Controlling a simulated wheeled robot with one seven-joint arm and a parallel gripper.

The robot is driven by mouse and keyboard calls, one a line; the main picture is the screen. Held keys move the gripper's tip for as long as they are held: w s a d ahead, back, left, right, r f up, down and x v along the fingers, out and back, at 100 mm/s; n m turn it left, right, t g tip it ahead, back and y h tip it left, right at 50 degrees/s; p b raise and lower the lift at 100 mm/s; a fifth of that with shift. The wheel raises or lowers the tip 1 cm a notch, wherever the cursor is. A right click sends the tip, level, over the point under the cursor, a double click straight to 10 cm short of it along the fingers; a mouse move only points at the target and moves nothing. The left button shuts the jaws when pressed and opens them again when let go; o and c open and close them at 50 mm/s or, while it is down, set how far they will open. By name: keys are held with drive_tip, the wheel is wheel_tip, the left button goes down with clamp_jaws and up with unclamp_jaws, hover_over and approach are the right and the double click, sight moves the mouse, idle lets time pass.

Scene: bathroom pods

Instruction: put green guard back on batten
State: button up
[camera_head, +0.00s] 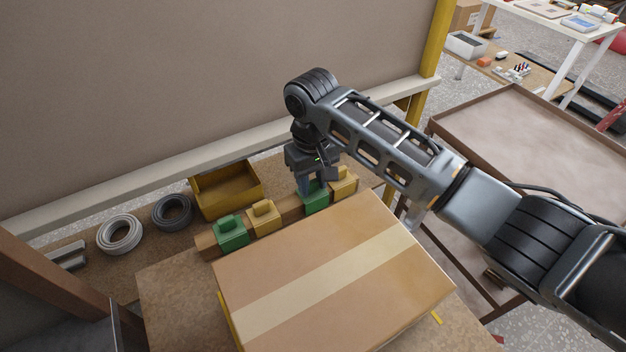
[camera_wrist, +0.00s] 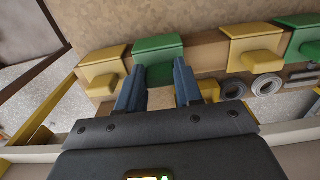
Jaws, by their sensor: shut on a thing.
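The brown wooden batten (camera_head: 290,209) lies behind the large cardboard box and carries a row of green and yellow guards. My gripper (camera_head: 313,184) points down at the green guard (camera_head: 317,199) near the batten's right end, between two yellow guards. In the wrist view my gripper (camera_wrist: 160,84) has its blue-grey fingers on either side of this green guard (camera_wrist: 158,50) and is shut on it. The guard appears to sit on the batten (camera_wrist: 206,50), in line with the others; its underside is hidden. Another green guard (camera_head: 233,234) sits near the left end.
Yellow guards (camera_head: 265,219) and (camera_head: 345,183) flank the held guard. A taped cardboard box (camera_head: 330,265) stands close in front. Behind are a yellow open bin (camera_head: 226,190), a dark coil (camera_head: 172,212) and a pale coil (camera_head: 119,234). A wall panel (camera_head: 190,80) rises behind.

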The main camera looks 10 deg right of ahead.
drive_tip(key=shift+w, duration=0.1)
idle(0.3)
drive_tip(key=o, duration=1.1)
